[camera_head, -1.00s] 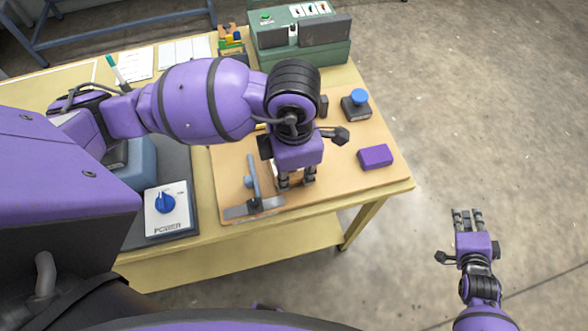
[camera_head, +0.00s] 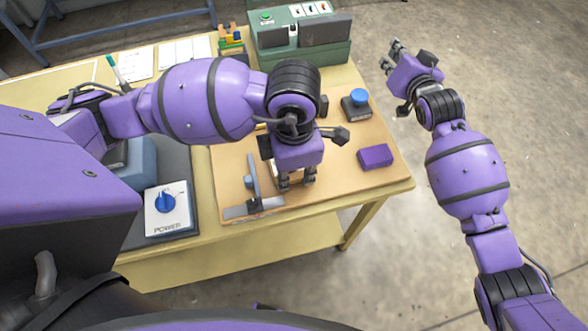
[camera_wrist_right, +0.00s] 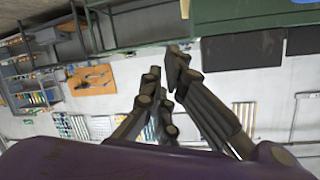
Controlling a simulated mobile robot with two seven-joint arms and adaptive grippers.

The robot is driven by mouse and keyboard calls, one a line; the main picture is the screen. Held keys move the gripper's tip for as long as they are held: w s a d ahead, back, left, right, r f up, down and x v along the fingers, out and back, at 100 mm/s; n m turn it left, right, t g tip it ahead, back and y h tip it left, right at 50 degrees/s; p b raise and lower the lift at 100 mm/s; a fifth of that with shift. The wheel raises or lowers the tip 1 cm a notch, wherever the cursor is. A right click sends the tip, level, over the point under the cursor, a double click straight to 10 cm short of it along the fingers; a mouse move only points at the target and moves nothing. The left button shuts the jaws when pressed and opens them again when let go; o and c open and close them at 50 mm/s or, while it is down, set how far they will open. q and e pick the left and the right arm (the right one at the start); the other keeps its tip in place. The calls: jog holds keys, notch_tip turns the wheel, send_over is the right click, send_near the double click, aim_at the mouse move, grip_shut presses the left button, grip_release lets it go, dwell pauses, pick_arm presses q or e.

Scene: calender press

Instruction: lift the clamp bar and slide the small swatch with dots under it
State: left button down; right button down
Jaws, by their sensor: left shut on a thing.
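The grey metal clamp bar (camera_head: 250,209) lies near the front left of the tan board, with a long grey bar or lever (camera_head: 251,172) running back from it. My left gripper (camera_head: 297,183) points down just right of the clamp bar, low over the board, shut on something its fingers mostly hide. A pale edge (camera_head: 274,171) shows beside its fingers. I cannot make out dots or tell whether this is the swatch. My right gripper (camera_head: 391,54) is open and empty, raised beyond the table's right side. Its fingers also show in the right wrist view (camera_wrist_right: 165,78).
A purple block (camera_head: 375,157) and a blue-topped button or stamp (camera_head: 357,101) stand on the board's right part. A green machine (camera_head: 300,40) stands at the back. A POWER knob box (camera_head: 168,209) stands at left. The floor right of the table is clear.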

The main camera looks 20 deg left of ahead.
jog(key=s+a+r+n+g, duration=0.2)
jog(key=a+n+g, duration=0.3)
jog(key=a+g, duration=0.15)
notch_tip(320, 180, up, 4)
jog(key=n+g+h, duration=0.4)
jog(key=n+g, duration=0.2)
jog(key=n, duration=0.1)
send_over(361, 95)
jog(key=shift+s+d+x, duration=0.1)
jog(key=shift+d+x, duration=0.1)
jog(key=shift+x, duration=0.85)
jog(key=shift+s+d+x, duration=0.1)
jog(key=shift+d+x, duration=0.15)
jog(key=shift+x, duration=0.8)
jog(key=shift+s+d+x, duration=0.1)
jog(key=shift+d+x, duration=0.1)
jog(key=shift+x, duration=0.85)
jog(key=shift+w+f, duration=0.1)
jog(key=shift+f, duration=0.3)
jog(key=shift+f, duration=0.55)
jog(key=shift+d+x, duration=0.2)
jog(key=shift+x, duration=0.8)
jog(key=shift+f, duration=0.2)
